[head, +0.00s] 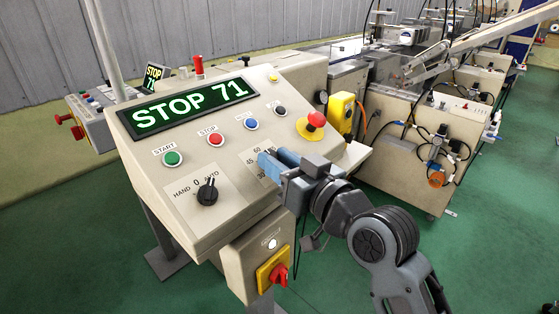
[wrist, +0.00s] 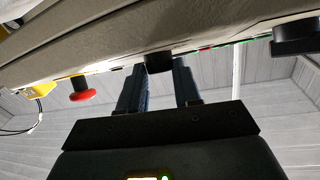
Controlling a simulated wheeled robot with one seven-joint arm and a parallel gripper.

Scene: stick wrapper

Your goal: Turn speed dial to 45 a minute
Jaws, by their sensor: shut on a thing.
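The control panel (head: 140,165) carries a printed speed scale (head: 254,159), with 45 and 60 readable beside my gripper. My gripper (head: 272,161) reaches the panel from the right with its blue fingers over this scale. The speed dial is hidden behind the fingers in the head view. In the wrist view a black knob (wrist: 159,62), which appears to be the speed dial, sits between the two fingertips, and my gripper is shut on it. The dial's pointer cannot be seen. The display (head: 190,108) reads STOP 71 in green.
A HAND-0-AUTO selector (head: 208,192) is left of my gripper. Green start (head: 172,158), red stop (head: 215,139) and blue (head: 251,124) buttons line the panel. A red emergency button (head: 315,121) stands just above my gripper. A red-yellow switch (head: 274,270) is below.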

